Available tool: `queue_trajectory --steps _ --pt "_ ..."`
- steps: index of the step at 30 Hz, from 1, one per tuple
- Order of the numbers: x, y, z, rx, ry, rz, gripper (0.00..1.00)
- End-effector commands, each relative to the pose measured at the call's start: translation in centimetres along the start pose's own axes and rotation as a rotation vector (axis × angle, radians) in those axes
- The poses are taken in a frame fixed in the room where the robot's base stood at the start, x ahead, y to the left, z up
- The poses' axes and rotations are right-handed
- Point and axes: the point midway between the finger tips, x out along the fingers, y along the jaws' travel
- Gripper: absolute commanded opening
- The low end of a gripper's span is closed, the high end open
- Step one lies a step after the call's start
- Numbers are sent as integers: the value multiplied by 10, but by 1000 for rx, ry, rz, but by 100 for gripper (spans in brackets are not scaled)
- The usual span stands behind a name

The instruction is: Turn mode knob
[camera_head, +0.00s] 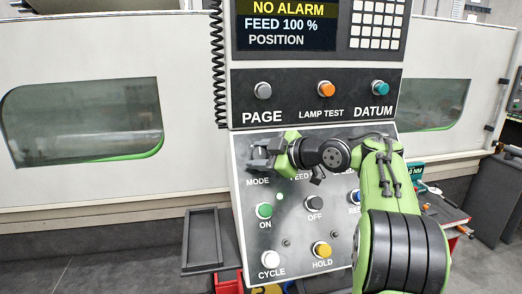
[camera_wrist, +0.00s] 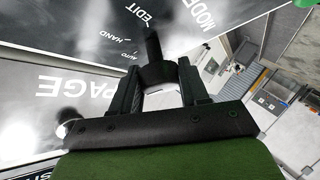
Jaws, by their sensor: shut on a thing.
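The mode knob is a dark knob (camera_wrist: 152,48) with a narrow grip in the wrist view. It sits by the AUTO, HAND and EDIT marks on the control panel (camera_wrist: 85,50), which appears upside down there. My gripper (camera_wrist: 158,76) has its two dark fingers on either side of the knob, shut on it. I cannot tell exactly which mark the knob points to.
The console's sloped panel (camera_head: 290,230) carries a green ON button (camera_head: 264,211), a dark OFF button (camera_head: 314,202), a white CYCLE button (camera_head: 271,258) and a yellow HOLD button (camera_head: 322,250). PAGE, LAMP TEST and DATUM buttons are above. A dark tray (camera_head: 203,240) stands to the left.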

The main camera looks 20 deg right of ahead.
Motion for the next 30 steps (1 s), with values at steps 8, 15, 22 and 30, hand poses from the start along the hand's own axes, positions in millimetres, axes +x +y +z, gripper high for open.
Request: queue_trajectory --steps 8,15,22,30 --pt "1 -1 0 -21 -1 -20 14" --pt "1 -1 0 -21 0 -20 14" --pt "1 -1 0 -21 0 -18 68" --pt "-2 0 0 -21 -1 -15 68"
